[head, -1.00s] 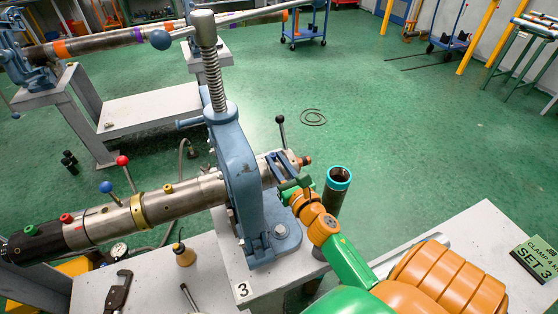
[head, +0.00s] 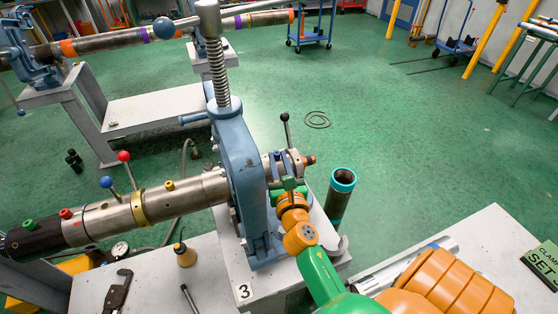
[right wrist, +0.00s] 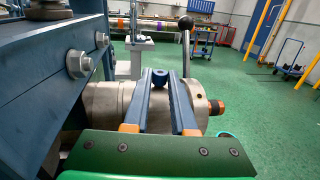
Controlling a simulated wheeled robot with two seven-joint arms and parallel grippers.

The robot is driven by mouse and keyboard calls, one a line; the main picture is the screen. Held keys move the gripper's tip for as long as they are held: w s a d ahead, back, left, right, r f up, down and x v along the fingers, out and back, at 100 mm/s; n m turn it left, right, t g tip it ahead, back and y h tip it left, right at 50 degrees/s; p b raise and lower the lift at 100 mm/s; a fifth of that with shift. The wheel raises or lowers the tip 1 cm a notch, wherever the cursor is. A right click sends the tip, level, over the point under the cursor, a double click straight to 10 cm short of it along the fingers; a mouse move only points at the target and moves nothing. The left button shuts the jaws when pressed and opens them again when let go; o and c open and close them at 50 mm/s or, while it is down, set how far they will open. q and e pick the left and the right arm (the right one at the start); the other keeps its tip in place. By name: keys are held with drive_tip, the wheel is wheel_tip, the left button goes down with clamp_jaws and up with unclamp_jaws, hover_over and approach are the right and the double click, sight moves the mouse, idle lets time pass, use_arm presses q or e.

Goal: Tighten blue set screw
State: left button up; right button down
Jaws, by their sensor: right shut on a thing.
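The blue set screw (right wrist: 159,77) stands on the steel collar at the right end of the pipe tool. In the right wrist view it sits between the tips of my right gripper's two blue-grey fingers (right wrist: 160,88). My right gripper also shows in the head view (head: 282,160), just right of the blue pipe vise (head: 241,165), closed on the screw; the fingers hide much of it there. The steel pipe tool (head: 180,195) lies clamped through the vise. My left gripper is not in view.
A black-handled lever (head: 285,130) rises from the collar close behind the gripper. A dark pipe with a teal rim (head: 342,181) stands to the right. The vise frame (right wrist: 45,90) is close on the left.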

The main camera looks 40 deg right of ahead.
drive_tip(key=c, duration=1)
unclamp_jaws()
drive_tip(key=shift+r, duration=0.15)
drive_tip(key=shift+w, duration=0.1)
